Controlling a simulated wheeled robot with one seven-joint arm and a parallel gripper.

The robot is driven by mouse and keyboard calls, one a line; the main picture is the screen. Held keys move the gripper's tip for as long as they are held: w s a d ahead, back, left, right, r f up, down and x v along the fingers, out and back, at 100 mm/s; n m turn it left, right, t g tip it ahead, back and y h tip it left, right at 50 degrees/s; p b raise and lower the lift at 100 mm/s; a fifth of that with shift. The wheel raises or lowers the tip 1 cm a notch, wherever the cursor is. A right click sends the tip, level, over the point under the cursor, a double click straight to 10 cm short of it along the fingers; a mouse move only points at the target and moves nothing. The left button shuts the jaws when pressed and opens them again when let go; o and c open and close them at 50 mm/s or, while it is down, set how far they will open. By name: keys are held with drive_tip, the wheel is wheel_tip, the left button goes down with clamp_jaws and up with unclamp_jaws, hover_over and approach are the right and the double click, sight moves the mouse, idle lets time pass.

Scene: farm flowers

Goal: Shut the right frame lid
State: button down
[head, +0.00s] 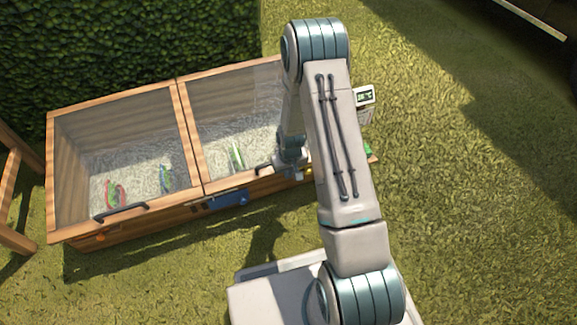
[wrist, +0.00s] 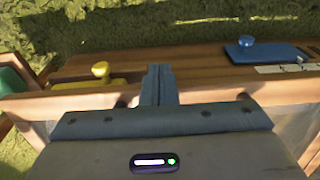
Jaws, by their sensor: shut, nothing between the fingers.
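The right frame lid (head: 192,140) is a wood-framed clear panel on the right half of the wooden cold frame. In the head view it lies down over the box, roughly level with the left lid (head: 184,112); my arm hides its right part, and I cannot tell whether a small gap is left at its front edge. My gripper (head: 291,168) is at the front right of this lid. In the wrist view my gripper (wrist: 158,72) is shut and empty, its fingers over the wooden front edge.
A blue latch-like piece (head: 228,200) is on the box front; a yellow knob (wrist: 100,69) and green object (wrist: 14,80) are near my gripper. A small display (head: 364,95) stands right of the box. A hedge (head: 120,45) stands behind; grass at right is open.

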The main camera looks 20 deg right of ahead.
drive_tip(key=shift+w+f, duration=0.1)
drive_tip(key=shift+f, duration=0.25)
drive_tip(key=s+r+p, duration=0.6)
drive_tip(key=s+r, duration=0.3)
drive_tip(key=shift+d+r+p, duration=0.2)
drive_tip(key=shift+d+p, duration=0.2)
drive_tip(key=shift+s, duration=0.1)
